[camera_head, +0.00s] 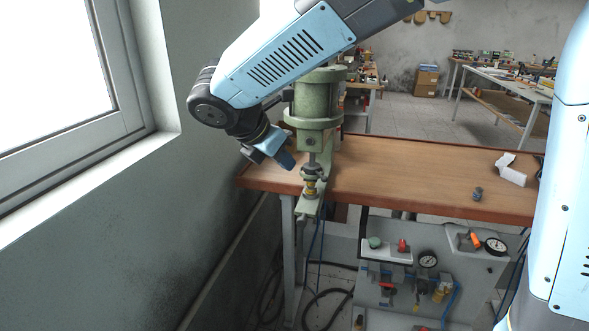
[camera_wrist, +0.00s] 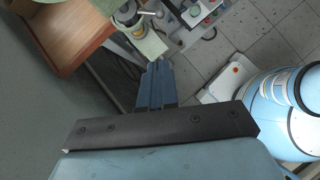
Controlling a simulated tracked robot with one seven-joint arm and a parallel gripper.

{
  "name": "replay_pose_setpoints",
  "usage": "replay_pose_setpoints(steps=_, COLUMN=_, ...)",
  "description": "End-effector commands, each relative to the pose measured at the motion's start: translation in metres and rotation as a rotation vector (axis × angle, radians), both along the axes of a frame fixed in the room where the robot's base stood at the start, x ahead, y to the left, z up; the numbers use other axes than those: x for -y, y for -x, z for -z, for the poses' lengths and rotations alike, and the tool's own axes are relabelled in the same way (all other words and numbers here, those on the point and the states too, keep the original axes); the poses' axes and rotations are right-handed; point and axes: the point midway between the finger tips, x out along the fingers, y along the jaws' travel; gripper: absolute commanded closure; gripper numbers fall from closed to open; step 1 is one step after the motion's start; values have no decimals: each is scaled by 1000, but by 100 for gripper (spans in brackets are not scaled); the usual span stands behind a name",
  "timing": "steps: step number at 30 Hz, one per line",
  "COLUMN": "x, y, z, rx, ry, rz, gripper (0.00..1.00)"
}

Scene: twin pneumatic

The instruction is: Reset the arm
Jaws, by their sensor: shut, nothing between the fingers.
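My gripper (camera_head: 287,161) hangs below my light-blue arm at the left of the wooden bench, pointing down and to the right. It is just left of the green pneumatic press and its brass-coloured fitting. In the wrist view my gripper (camera_wrist: 158,65) shows as dark blue fingers held together, with nothing between them. The press (camera_head: 316,110) stands at the left end of the bench, partly behind my arm. The brass fitting (camera_head: 311,180) sits under the press rod, apart from my fingers.
The wall and window frame (camera_head: 75,140) are close on the left. The wooden bench top (camera_head: 420,175) is mostly clear, with a white box (camera_head: 512,170) and a small grey part (camera_head: 477,193). A control panel (camera_head: 420,270) with gauges and knobs is below the bench front.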

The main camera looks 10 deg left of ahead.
Motion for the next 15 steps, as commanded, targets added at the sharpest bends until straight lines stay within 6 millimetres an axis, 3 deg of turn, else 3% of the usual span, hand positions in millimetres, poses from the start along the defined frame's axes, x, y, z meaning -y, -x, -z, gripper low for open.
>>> replay_pose_setpoints(steps=4, x=-1, y=4, z=-7, rx=1, ry=-3, rz=7, gripper=100)
replay_pose_setpoints(steps=7, x=12, y=3, z=-11, rx=12, ry=-31, rz=59, gripper=100)
replay_pose_setpoints(steps=11, x=51, y=2, z=-20, rx=45, ry=-123, rz=219, gripper=100)
replay_pose_setpoints(steps=15, x=105, y=8, z=-29, rx=97, ry=-264, rz=460, gripper=100)
